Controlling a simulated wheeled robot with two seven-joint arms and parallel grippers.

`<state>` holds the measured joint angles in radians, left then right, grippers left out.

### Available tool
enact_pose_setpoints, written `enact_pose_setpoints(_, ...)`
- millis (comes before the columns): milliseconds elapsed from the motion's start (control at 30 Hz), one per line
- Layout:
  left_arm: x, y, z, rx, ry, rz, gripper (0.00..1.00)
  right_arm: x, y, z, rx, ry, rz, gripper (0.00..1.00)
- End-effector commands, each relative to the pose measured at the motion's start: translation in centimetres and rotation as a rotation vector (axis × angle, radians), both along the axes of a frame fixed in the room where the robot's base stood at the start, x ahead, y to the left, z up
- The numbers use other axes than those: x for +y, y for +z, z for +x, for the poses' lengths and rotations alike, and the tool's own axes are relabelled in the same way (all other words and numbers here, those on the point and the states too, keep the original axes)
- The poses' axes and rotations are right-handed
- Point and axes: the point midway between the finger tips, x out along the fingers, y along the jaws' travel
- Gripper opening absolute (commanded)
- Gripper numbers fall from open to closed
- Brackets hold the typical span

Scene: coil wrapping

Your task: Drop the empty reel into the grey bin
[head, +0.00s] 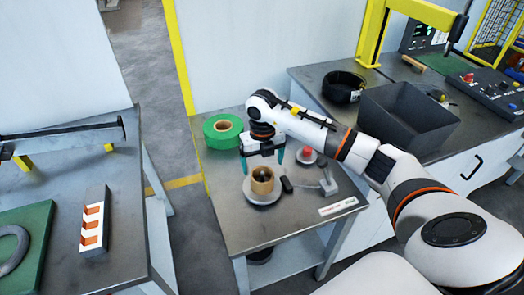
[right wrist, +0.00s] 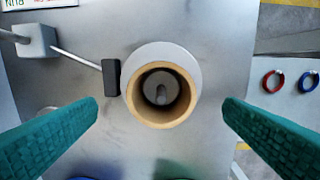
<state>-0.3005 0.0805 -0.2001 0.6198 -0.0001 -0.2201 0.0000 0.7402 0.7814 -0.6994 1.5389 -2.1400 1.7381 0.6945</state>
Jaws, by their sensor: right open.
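The empty reel (head: 262,181) is a short tan cardboard-like ring. It stands upright around a spindle on a round grey base on the small metal table. In the right wrist view the reel (right wrist: 139,102) is seen from above, with the spindle tip inside it. My right gripper (head: 263,162) is open above the reel, its teal fingers wide apart on either side and not touching it. The grey bin (head: 405,118) is a dark, open box on the bench at the right. My left gripper is not in view.
A green tape roll (head: 222,130) lies behind the reel. A red knob (head: 307,153) and a small grey lever device (head: 327,182) stand to the right. A black coil (head: 343,88) lies left of the bin. A control panel (head: 490,92) is right of the bin.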

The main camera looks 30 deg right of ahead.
Motion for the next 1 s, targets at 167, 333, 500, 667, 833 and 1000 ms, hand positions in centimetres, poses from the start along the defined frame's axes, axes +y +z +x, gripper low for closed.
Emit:
enact_pose_setpoints(167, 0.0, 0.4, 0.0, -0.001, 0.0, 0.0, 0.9, 0.1, -3.6, -0.1, 0.004, 0.001, 0.003, 0.91)
enact_pose_setpoints(333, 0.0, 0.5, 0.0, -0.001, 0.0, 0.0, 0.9, 0.1, -6.0, -0.1, 0.002, 0.002, 0.004, 0.91)
enact_pose_setpoints(500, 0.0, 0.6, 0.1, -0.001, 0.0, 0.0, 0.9, 0.1, -7.2, 0.0, 0.001, 0.003, 0.002, 0.91)
enact_pose_setpoints(667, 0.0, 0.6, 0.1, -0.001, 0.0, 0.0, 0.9, 0.1, -7.5, 0.0, -0.001, 0.004, 0.003, 0.91)
enact_pose_setpoints(833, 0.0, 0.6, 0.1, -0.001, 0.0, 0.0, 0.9, 0.1, -7.5, 0.0, -0.001, 0.004, 0.003, 0.89)
enact_pose_setpoints(1000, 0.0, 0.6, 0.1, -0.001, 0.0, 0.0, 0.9, 0.1, -7.5, 0.0, -0.001, 0.003, 0.003, 0.61)
